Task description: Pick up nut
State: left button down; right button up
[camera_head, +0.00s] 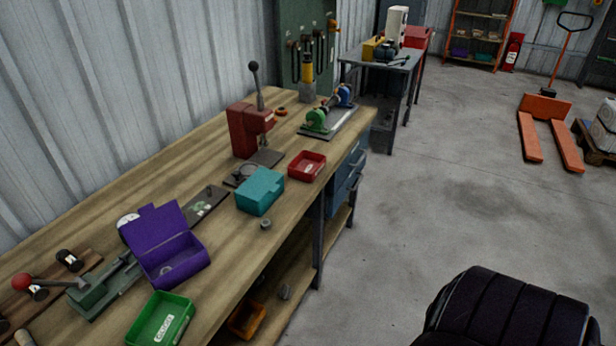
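A small grey nut-like piece (265,223) lies on the wooden workbench (110,205) near its front edge, just below the teal box. Another small round metal piece (166,270) lies inside the open purple box (180,254). A third grey piece (284,291) is on the bench's lower shelf. They are too small to tell for certain which are nuts. Neither of my grippers is in view.
Around the piece stand a teal box (260,191), a red tray (306,166) and a green tray (160,320). A red press (246,131) stands further back. A black ribbed shape (510,310) fills the lower right. Open floor lies right of the bench.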

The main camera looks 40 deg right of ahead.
aim_at(266, 225)
jog(key=z, duration=1.1)
jog(key=i+l+u, duration=0.1)
jog(key=u, duration=0.35)
jog(key=l+u, duration=0.2)
jog(key=u, duration=0.2)
jog(key=l+u, duration=0.2)
jog(key=u, duration=0.25)
jog(key=l+u, duration=0.2)
jog(key=u, duration=0.2)
jog(key=l+u, duration=0.2)
jog(key=u, duration=0.25)
